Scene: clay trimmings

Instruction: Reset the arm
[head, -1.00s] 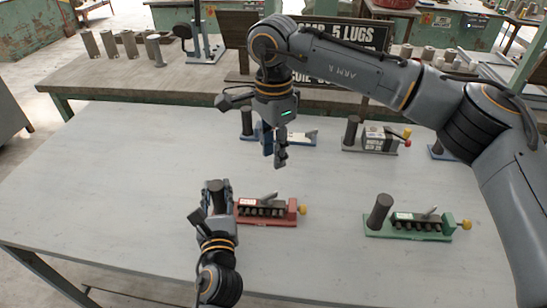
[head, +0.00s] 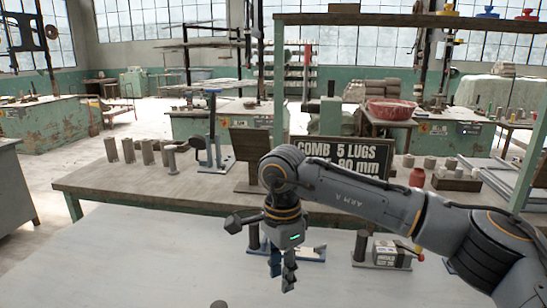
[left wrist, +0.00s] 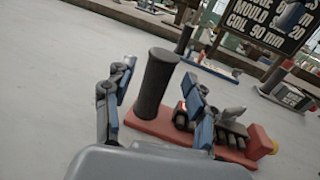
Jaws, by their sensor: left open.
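My right arm crosses the head view from the right, and its gripper (head: 282,270) hangs pointing down over the grey table. I cannot tell whether its fingers are apart; I see nothing held in them. My left gripper is out of the head view. In the left wrist view it (left wrist: 155,108) is open, with one finger on each side. A dark upright cylinder (left wrist: 157,82) stands on a red base (left wrist: 165,128), seen between the fingers with no visible contact.
On the grey table (head: 150,260), a blue-based fixture (head: 313,253) stands behind the right gripper and a grey block fixture (head: 391,254) to its right. Behind is a wooden bench (head: 100,182) with metal cylinders and a dark sign (head: 343,158). The table's left part looks clear.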

